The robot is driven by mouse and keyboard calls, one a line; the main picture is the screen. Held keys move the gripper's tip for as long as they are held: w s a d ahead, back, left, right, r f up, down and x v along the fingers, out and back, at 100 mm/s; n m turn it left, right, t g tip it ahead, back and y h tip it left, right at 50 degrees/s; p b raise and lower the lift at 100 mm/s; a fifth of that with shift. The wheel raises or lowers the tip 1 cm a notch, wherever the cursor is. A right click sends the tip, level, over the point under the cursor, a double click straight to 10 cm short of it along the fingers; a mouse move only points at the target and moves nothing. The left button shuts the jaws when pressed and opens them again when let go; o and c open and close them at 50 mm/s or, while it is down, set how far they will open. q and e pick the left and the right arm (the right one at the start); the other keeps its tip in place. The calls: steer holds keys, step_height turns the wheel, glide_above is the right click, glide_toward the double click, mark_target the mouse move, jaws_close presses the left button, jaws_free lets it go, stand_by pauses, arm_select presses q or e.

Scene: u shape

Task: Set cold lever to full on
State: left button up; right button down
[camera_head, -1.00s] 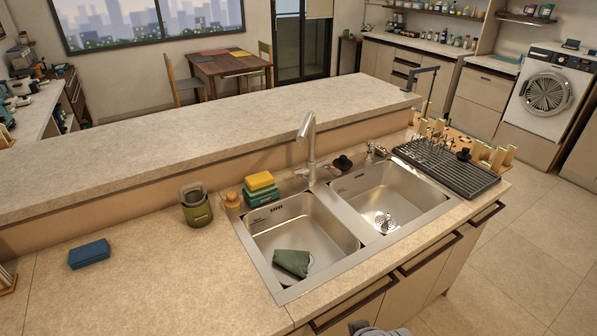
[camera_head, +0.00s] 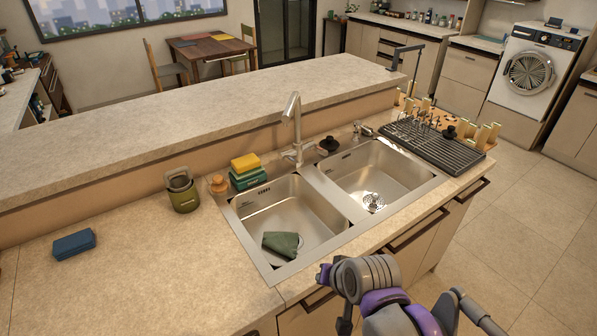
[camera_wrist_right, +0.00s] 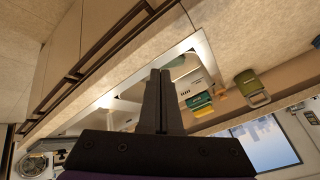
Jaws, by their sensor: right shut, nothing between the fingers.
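The metal faucet (camera_head: 294,128) stands behind the double sink, its spout upright. Its small lever (camera_head: 291,153) is at the base in the head view; which side is cold, and how far it is turned, is too small to tell. My right gripper (camera_wrist_right: 162,75) shows in the right wrist view with its two dark fingers together and nothing between them. In the head view my right arm is low at the front of the counter, well apart from the faucet; its fingers cannot be made out clearly there. My left gripper is not in view.
The left sink basin (camera_head: 262,207) holds a green cloth (camera_head: 282,244). Stacked sponges (camera_head: 247,172), an orange-topped item (camera_head: 218,184) and a green jar (camera_head: 183,190) stand left of the faucet. A black drying rack (camera_head: 432,146) is at right. A raised ledge (camera_head: 190,118) runs behind.

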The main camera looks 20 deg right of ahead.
mark_target(290, 160)
steer(key=w+d+m+t+y+b, duration=0.25)
steer(key=w+m, duration=0.95)
steer(key=w, duration=0.9)
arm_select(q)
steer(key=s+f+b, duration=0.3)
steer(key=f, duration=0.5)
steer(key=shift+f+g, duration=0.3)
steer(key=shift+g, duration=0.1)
arm_select(e)
steer(key=w+d+f+m+t, duration=0.1)
steer(key=w+d+f+m, duration=0.2)
steer(key=w+m, duration=0.3)
steer(key=w+d+f+m+t, duration=0.1)
steer(key=w+d+f+m, duration=0.3)
steer(key=w, duration=0.8)
steer(key=d+m, duration=0.2)
steer(key=m, duration=0.1)
steer(key=shift+w+m+t+h, duration=0.15)
steer(key=shift+m+t+h, duration=0.15)
steer(key=shift+t+h, duration=0.05)
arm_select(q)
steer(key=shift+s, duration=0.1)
arm_select(e)
steer(key=shift+w+a, duration=0.1)
